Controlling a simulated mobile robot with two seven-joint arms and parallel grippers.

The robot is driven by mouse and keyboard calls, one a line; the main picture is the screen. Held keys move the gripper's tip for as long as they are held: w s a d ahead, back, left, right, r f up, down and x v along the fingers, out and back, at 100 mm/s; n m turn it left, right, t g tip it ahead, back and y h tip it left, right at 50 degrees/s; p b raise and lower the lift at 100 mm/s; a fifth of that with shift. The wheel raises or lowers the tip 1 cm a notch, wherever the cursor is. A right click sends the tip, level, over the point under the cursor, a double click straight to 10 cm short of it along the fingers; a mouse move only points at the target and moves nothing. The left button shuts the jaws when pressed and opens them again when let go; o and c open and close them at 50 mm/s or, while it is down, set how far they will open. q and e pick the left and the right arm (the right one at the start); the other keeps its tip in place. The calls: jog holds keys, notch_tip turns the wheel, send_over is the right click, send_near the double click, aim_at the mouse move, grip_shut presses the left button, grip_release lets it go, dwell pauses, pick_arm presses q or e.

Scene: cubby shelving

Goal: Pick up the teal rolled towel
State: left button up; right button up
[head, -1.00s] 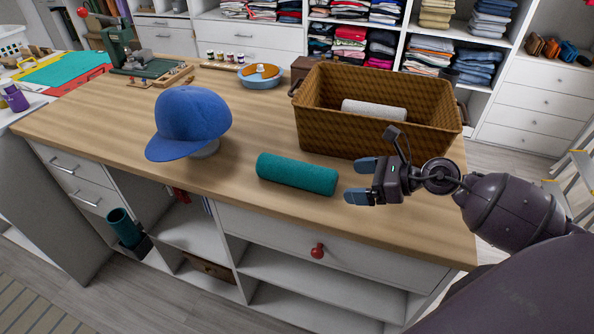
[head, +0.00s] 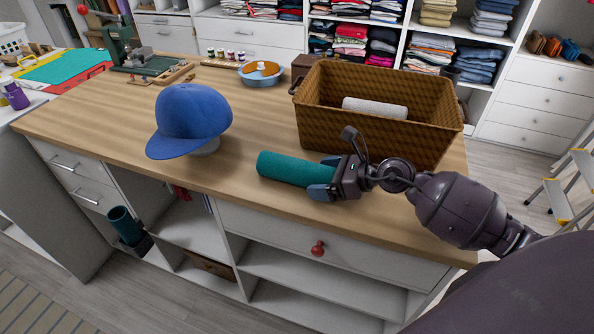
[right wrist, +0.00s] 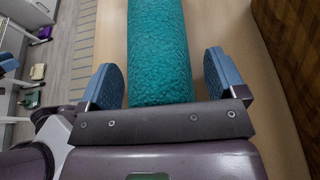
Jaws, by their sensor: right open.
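The teal rolled towel (head: 293,169) lies on the wooden counter (head: 100,123), in front of the wicker basket. My right gripper (head: 326,177) is open at the towel's right end. In the right wrist view the towel (right wrist: 160,50) runs lengthwise between the two blue fingers of my right gripper (right wrist: 163,78), with a gap on each side. The near end of the towel is hidden behind the gripper body in that view. My left gripper is not in view.
The wicker basket (head: 325,132) holds a light rolled item (head: 375,108) and stands close behind my right gripper. A blue cap (head: 188,118) sits on a stand left of the towel. The counter's front edge is near the towel, with open shelves below.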

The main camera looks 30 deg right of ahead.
jog(key=c, duration=1.1)
jog(key=shift+o, duration=0.2)
jog(key=shift+r, duration=0.1)
